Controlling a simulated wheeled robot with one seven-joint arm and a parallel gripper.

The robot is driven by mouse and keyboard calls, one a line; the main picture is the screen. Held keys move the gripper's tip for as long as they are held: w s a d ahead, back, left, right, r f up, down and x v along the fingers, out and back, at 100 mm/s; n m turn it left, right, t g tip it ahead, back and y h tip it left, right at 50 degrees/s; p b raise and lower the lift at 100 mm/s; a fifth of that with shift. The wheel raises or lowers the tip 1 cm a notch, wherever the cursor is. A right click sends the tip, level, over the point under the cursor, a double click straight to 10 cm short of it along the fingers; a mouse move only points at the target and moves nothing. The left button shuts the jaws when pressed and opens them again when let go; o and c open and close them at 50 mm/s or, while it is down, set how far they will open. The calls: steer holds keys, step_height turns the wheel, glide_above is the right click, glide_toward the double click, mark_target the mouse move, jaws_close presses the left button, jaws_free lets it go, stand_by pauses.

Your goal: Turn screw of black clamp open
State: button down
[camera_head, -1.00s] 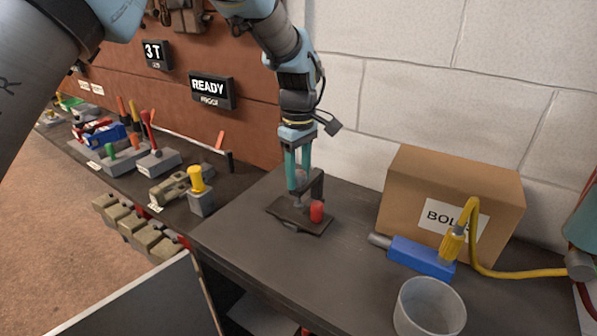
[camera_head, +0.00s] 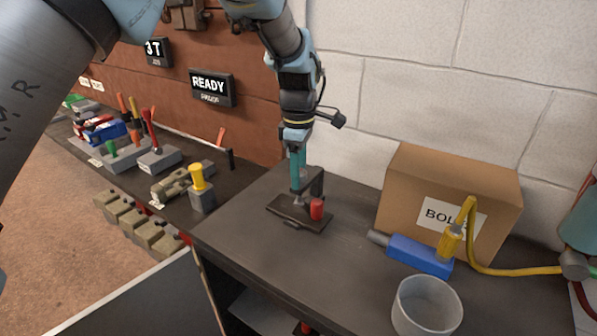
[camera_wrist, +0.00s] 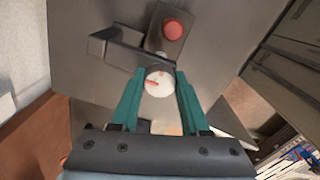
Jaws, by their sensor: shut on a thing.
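The black clamp (camera_head: 316,183) stands upright on a dark base plate (camera_head: 288,215) on the bench. In the wrist view its dark arm (camera_wrist: 118,48) reaches in from the left to the screw. The screw's round pale head (camera_wrist: 158,83), with a red mark, sits between my fingertips. My gripper (camera_head: 298,188) points down at the clamp, and its teal fingers are shut on the screw head in the wrist view (camera_wrist: 159,80). A red cylinder (camera_head: 317,209) stands on the plate beside the clamp; its top shows in the wrist view (camera_wrist: 173,29). The screw's lower part is hard to make out.
A cardboard box (camera_head: 405,190), a blue tool (camera_head: 418,255) with a yellow hose, and a grey cup (camera_head: 427,308) stand to the right. A yellow-topped block (camera_head: 202,199) and several tools line the lower shelf at left. The bench front is clear.

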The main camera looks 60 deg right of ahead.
steer(key=shift+c, duration=1.9)
jaws_free()
step_height(320, 180, up, 11)
steer(key=b, duration=0.3)
steer(key=shift+f, duration=0.15)
